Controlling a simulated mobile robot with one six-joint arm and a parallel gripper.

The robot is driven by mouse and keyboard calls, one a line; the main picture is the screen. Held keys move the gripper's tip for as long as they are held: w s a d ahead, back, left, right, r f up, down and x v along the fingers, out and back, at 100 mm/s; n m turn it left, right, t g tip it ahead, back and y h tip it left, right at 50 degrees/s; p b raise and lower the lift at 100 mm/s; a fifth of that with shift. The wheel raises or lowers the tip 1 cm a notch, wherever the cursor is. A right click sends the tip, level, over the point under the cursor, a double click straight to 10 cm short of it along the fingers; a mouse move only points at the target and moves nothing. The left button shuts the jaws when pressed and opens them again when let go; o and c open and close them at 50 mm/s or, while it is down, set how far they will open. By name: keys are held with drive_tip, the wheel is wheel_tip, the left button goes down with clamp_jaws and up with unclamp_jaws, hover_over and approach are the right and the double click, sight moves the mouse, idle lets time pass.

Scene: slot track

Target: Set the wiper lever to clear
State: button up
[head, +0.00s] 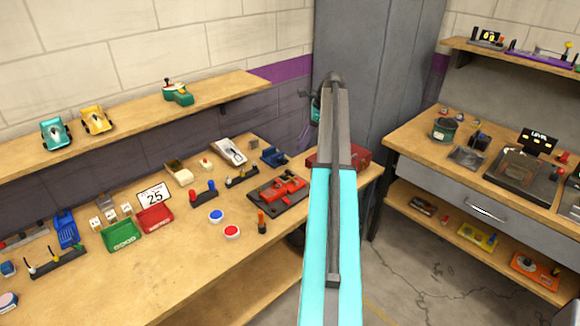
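I cannot single out the wiper lever or read a "clear" mark. Several small levers show in the head view. A black strip with white-tipped levers (56,262) is at the left of the long bench. A small orange-topped lever (261,221) stands near the bench's front edge. Red and blue upright handles (204,193) stand near its middle. My teal and grey arm rises through the middle of the view, in front of the grey cabinet. My gripper's fingers cannot be made out; the arm's far end turns away behind its own link.
The long wooden bench (180,285) carries trays, buttons and a red device (283,190). A shelf (130,117) above it holds toy cars. A right bench (415,140) holds a dark-framed panel (523,168) and a small black display (538,141). Floor between benches is clear.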

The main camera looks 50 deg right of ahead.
drive_tip(key=p, duration=0.4)
approach(290, 177)
drive_tip(key=shift+w+a+f, duration=0.3)
drive_tip(key=shift+w+f, duration=0.3)
drive_tip(key=shift+f, duration=0.1)
drive_tip(key=shift+w+a+f, duration=0.3)
drive_tip(key=shift+w+f, duration=0.35)
drive_tip(key=shift+f, duration=0.1)
drive_tip(key=shift+w+a+f, duration=0.3)
drive_tip(key=shift+w+f, duration=0.3)
drive_tip(key=shift+f, duration=0.1)
clamp_jaws()
